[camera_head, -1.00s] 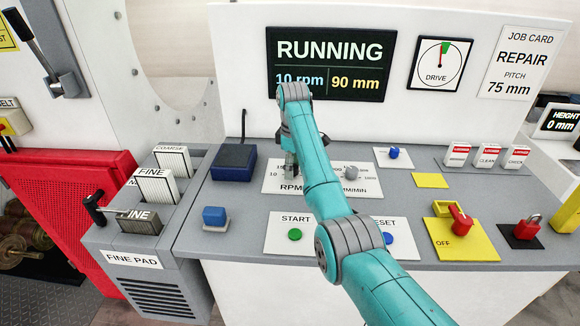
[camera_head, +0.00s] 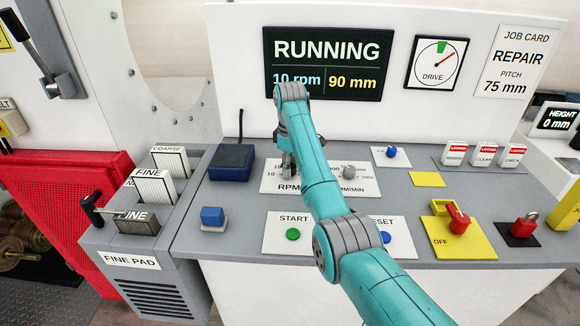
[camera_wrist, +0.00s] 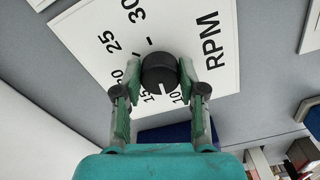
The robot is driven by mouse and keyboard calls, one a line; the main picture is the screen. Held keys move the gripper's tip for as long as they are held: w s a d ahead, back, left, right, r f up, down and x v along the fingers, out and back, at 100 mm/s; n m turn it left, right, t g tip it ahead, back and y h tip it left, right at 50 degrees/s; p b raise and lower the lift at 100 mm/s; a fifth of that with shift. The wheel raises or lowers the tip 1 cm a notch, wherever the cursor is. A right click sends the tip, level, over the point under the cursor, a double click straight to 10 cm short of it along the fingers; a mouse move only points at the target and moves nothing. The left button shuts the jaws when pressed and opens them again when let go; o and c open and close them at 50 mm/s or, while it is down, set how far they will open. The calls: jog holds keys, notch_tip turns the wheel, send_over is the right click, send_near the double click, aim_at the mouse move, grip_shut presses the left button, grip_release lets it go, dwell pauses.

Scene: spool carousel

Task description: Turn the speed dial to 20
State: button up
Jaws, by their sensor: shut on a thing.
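The speed dial (camera_wrist: 159,70) is a round black knob on the white RPM plate (camera_wrist: 215,75), seen in the wrist view. Its white mark points between the printed 10 and 15, seemingly nearer 10. The 20, 25 and 30 lie further round the plate. My gripper (camera_wrist: 160,76) is shut on the dial, one finger on each side. In the head view my gripper (camera_head: 288,168) points down over the RPM plate, and the dial is hidden by it. The display (camera_head: 328,64) reads RUNNING, 10 rpm and 90 mm.
A grey MM/MIN knob (camera_head: 348,172) stands close to the right of my arm. START (camera_head: 292,234) and RESET (camera_head: 386,238) buttons lie nearer the front. A blue box (camera_head: 232,161) sits to the left. A red switch (camera_head: 457,218) on a yellow OFF plate is at right.

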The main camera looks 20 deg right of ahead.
jog(key=m, duration=1.2)
jog(key=shift+m, duration=2.1)
jog(key=o, duration=1.1)
jog(key=shift+o, duration=0.2)
